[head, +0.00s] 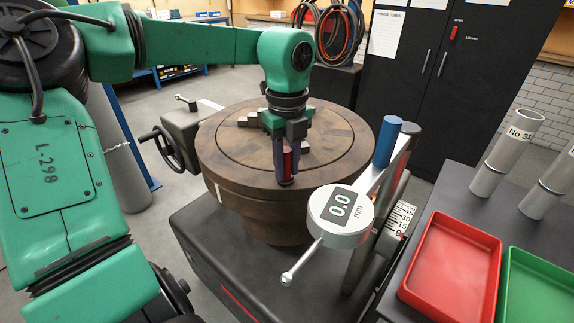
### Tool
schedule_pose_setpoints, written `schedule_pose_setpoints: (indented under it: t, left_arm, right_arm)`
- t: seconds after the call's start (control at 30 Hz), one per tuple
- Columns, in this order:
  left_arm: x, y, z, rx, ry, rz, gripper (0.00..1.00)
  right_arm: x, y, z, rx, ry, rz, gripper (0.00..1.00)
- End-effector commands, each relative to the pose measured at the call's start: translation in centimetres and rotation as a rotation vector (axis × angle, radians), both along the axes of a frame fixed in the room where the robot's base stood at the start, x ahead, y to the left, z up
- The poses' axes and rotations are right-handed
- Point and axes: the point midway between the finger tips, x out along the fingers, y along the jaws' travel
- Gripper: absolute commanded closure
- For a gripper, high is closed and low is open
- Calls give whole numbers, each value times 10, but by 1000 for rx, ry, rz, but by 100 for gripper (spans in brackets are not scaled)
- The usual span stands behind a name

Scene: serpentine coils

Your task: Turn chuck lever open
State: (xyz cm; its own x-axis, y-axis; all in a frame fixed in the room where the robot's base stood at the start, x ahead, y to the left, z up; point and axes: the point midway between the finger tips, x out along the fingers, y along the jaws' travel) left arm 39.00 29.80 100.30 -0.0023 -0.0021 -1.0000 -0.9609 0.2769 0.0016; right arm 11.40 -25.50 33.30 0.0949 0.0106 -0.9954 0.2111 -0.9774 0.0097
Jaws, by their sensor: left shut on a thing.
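The round brown chuck table (225,157) stands in the middle of the head view, with stepped grey jaws (250,120) on top. My left gripper (287,178) comes down over its near side. Its fingers are shut on an upright red grip (287,163), which I take to be the chuck lever's handle. The rest of the lever is hidden behind the fingers, so I cannot tell how it is turned. My right gripper is not in view.
A handwheel (166,149) is at the left. A red tray (452,265), green tray (540,290) and grey tubes (507,155) stand on the right bench.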

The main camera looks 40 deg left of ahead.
Motion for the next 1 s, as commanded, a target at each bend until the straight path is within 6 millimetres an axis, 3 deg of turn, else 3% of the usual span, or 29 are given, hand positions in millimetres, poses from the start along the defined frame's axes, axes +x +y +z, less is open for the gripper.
schedule_pose_setpoints:
  t: [0.13,0.17,0.2,0.23,0.53,0.67,1.0]
  left_arm:
    - [4,2,5,5,-19,3,100]
    - [4,2,5,6,-19,3,59]
    - [4,2,5,6,-19,3,43]
    - [4,2,5,5,-18,3,41]
    - [2,1,3,4,-9,2,41]
    - [2,1,14,5,-10,3,41]
    - [3,2,92,6,-13,4,41]
  right_arm:
    - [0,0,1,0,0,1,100]
    - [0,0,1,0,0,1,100]
    - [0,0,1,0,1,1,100]
    - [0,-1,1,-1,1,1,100]
    - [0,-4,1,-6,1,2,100]
    - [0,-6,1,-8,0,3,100]
    - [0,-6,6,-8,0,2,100]
